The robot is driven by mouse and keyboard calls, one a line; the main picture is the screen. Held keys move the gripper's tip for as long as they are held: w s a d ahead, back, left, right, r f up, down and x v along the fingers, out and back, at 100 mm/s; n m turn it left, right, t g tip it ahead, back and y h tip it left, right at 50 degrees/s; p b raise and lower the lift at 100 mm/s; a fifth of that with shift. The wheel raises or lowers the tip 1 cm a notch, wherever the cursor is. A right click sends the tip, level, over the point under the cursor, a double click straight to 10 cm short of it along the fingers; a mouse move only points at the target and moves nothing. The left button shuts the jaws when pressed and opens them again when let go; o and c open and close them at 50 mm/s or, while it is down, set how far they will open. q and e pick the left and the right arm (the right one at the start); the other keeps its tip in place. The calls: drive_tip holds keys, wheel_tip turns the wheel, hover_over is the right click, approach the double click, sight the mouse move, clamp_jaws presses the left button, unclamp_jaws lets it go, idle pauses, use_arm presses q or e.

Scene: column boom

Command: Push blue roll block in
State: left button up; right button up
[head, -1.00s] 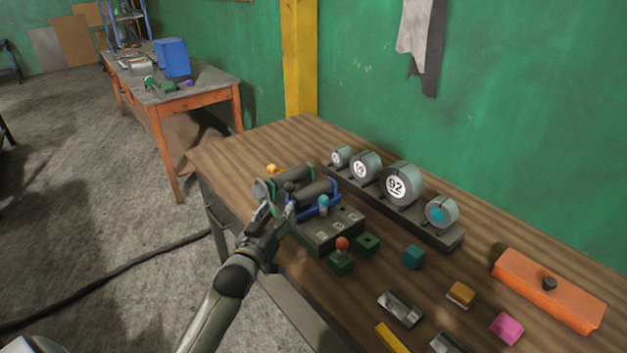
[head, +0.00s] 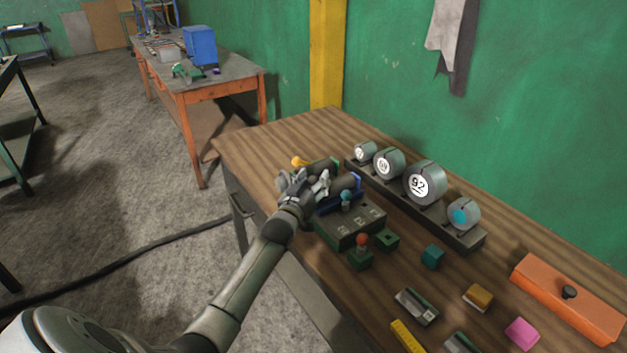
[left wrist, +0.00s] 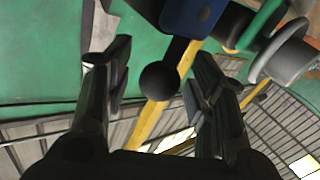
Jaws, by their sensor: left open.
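The blue roll block (head: 357,182) is a blue frame around a dark roller, in the dark fixture (head: 350,226) on the wooden table. In the left wrist view its blue end (left wrist: 193,14) carries a dark stem with a round black knob (left wrist: 160,82). My left gripper (head: 312,184) is over the near-left end of the block and hides part of it. Its fingers are open, with the knob between them in the wrist view; I cannot tell whether they touch it. A green-framed roll (left wrist: 264,24) lies beside the blue one. My right gripper is not in view.
A rack with several grey numbered rolls (head: 425,183) stands behind the fixture. A red-knobbed green block (head: 361,250), a teal cube (head: 432,257) and an orange box (head: 566,298) lie to the right. The table's far-left corner is mostly clear.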

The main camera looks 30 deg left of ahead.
use_arm(q)
drive_tip(key=shift+w, duration=0.1)
drive_tip(key=shift+c, duration=0.4)
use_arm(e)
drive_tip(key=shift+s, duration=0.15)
use_arm(q)
drive_tip(key=shift+c, duration=1.3)
clamp_jaws()
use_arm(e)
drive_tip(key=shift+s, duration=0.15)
use_arm(q)
drive_tip(key=a+b, duration=0.1)
drive_tip(key=w+a, duration=0.1)
drive_tip(key=a, duration=0.1)
drive_tip(key=shift+w+a+b, duration=0.2)
drive_tip(key=shift+b, duration=0.15)
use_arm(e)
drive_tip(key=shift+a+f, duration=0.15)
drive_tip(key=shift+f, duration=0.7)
use_arm(q)
drive_tip(key=shift+o, duration=1.7)
unclamp_jaws()
